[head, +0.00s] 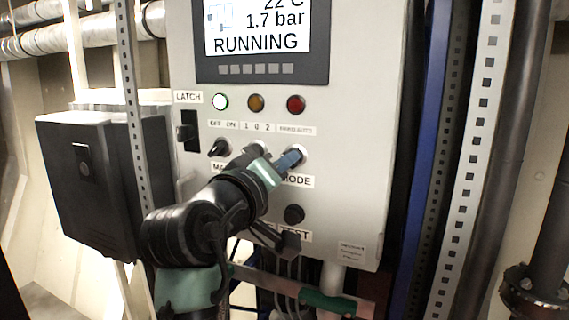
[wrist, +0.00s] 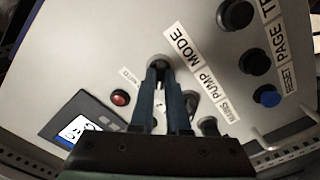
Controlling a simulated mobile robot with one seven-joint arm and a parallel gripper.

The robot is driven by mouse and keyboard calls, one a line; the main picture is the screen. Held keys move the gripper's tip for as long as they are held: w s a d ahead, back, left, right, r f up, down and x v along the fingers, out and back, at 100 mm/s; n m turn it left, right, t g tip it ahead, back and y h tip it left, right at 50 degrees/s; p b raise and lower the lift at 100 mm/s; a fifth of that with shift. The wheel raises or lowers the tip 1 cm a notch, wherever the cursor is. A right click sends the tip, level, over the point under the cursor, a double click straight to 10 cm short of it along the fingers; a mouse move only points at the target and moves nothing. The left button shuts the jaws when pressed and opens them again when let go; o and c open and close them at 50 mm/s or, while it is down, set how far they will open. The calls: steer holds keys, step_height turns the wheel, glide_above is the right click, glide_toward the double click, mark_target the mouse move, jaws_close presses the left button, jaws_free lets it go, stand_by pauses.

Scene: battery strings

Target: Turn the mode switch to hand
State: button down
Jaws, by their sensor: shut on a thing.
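The mode switch (head: 299,151) is a dark round knob on the grey control panel, above its MODE label (head: 298,181) and below the red lamp. My gripper (head: 290,158) reaches up to it from the lower left, its blue-grey fingers at the knob. In the wrist view the fingers (wrist: 164,70) are close together and shut on the mode switch (wrist: 159,61), whose top shows between and just beyond the tips. The fingers hide most of the knob, so its pointer direction cannot be read. The small position label above it is too small to read in the head view.
The main switch (head: 219,148) sits left on the same row; the pump switch is mostly hidden by my gripper. A black button (head: 294,214) lies below. Three lamps, the left one lit (head: 220,102), sit under a display (head: 258,30) reading RUNNING.

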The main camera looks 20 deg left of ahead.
steer(key=c, duration=0.9)
jaws_free()
steer(key=s+b, duration=0.6)
steer(key=s, duration=0.7)
steer(key=shift+a, duration=0.25)
steer(key=d+r+m+t+y+b, duration=0.1)
steer(key=d+r+m+t+b, duration=0.2)
steer(key=d, duration=0.7)
steer(key=s+d+r+m+t+b, duration=0.1)
steer(key=s+d+r+m+t, duration=0.1)
steer(key=s+d+m+t, duration=0.3)
steer(key=s+d+t, duration=0.1)
steer(key=s+d, duration=0.2)
steer(key=d, duration=0.1)
steer(key=shift+d+r+m, duration=0.2)
steer(key=shift+r+m, duration=0.1)
steer(key=shift+m, duration=0.1)
